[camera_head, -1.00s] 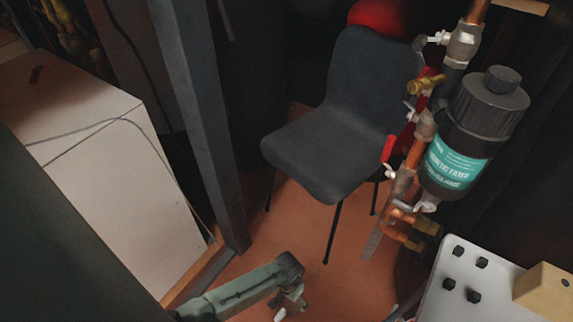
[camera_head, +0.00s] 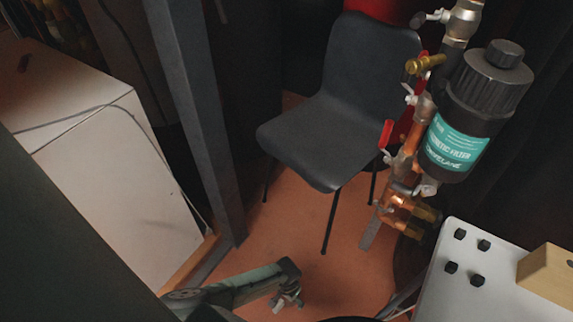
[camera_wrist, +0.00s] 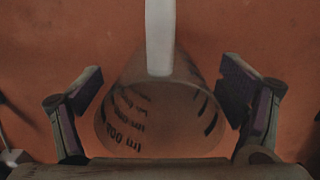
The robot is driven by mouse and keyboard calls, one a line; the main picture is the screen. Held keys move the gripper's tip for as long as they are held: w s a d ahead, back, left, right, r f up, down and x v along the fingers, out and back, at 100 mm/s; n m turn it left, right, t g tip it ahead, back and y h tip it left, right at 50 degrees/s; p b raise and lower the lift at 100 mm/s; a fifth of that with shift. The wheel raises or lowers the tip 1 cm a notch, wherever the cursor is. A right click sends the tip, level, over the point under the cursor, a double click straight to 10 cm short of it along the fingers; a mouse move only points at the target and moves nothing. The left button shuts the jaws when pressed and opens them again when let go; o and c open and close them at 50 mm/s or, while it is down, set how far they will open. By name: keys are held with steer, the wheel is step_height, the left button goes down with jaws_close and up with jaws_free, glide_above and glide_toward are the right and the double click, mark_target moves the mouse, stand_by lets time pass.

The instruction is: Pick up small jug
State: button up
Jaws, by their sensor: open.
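The small jug (camera_wrist: 150,125) is a translucent cup with dark measuring marks and a pale handle (camera_wrist: 160,38). In the wrist view it lies in the middle, over the orange floor, with its handle pointing to the top. My gripper (camera_wrist: 160,92) is open, one finger on each side of the jug. The right finger is close to the jug wall; whether it touches cannot be told. In the head view my gripper (camera_head: 287,298) is low in the middle, above the floor, and the jug cannot be made out clearly there.
A dark chair (camera_head: 312,145) stands behind my gripper. A magnetic filter with copper pipes (camera_head: 460,150) is at the right, above a white panel with black knobs (camera_head: 440,295). A white box (camera_head: 110,170) and a grey post (camera_head: 195,120) are at the left. Orange floor (camera_head: 300,220) is open between.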

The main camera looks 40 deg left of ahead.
steer(key=c, duration=1.3)
